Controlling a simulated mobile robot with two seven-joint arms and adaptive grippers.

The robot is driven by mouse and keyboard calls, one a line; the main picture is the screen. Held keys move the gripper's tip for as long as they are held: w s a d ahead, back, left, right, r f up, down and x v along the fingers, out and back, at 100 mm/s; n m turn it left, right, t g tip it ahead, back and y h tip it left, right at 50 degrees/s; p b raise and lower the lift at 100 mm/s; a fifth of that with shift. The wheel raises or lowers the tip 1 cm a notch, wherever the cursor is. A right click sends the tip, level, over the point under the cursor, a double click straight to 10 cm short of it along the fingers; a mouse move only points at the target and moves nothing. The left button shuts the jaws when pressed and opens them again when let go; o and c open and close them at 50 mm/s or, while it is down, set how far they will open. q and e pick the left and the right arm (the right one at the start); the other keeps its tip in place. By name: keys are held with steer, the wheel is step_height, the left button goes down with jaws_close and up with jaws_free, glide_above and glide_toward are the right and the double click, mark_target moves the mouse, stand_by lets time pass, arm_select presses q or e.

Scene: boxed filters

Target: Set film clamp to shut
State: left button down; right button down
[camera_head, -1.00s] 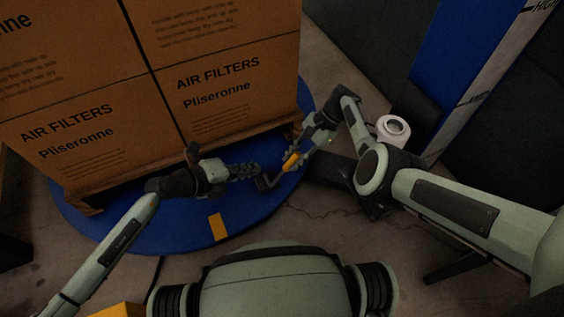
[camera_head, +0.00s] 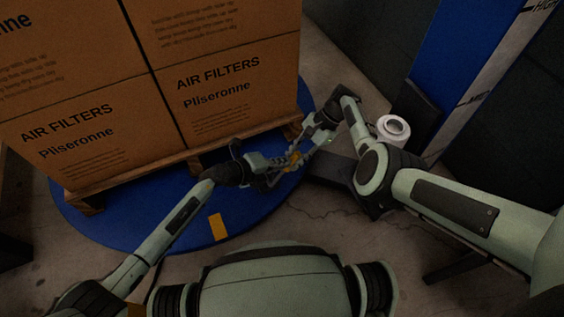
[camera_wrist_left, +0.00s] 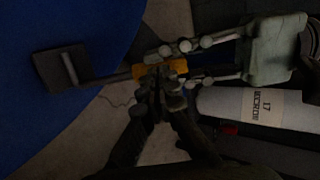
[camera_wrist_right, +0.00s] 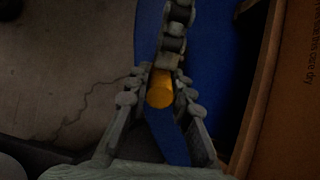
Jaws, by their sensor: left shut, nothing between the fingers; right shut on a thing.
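The film clamp has an orange handle (camera_wrist_left: 172,69), a dark rod and a dark square plate (camera_wrist_left: 62,68) at the rod's left end. Its orange part shows small in the head view (camera_head: 291,162) and as a round end in the right wrist view (camera_wrist_right: 160,90). My right gripper (camera_wrist_right: 160,88) is shut on the orange handle, a finger on each side. My left gripper (camera_wrist_left: 160,84) is shut and empty, its fingertips right at the handle; I cannot tell if they touch it. In the head view my left gripper (camera_head: 287,164) partly hides the clamp.
Stacked air filter boxes (camera_head: 220,95) stand on a wooden pallet (camera_head: 150,172) on a blue round turntable (camera_head: 180,215). A white film roll (camera_head: 393,128) stands right of my right gripper, near a blue mast (camera_head: 440,50).

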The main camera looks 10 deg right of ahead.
arm_select(q)
steer(key=shift+x, duration=0.8)
steer(key=shift+d+r, duration=0.1)
arm_select(e)
steer(key=shift+a, duration=0.15)
steer(key=c, duration=1.3)
jaws_free()
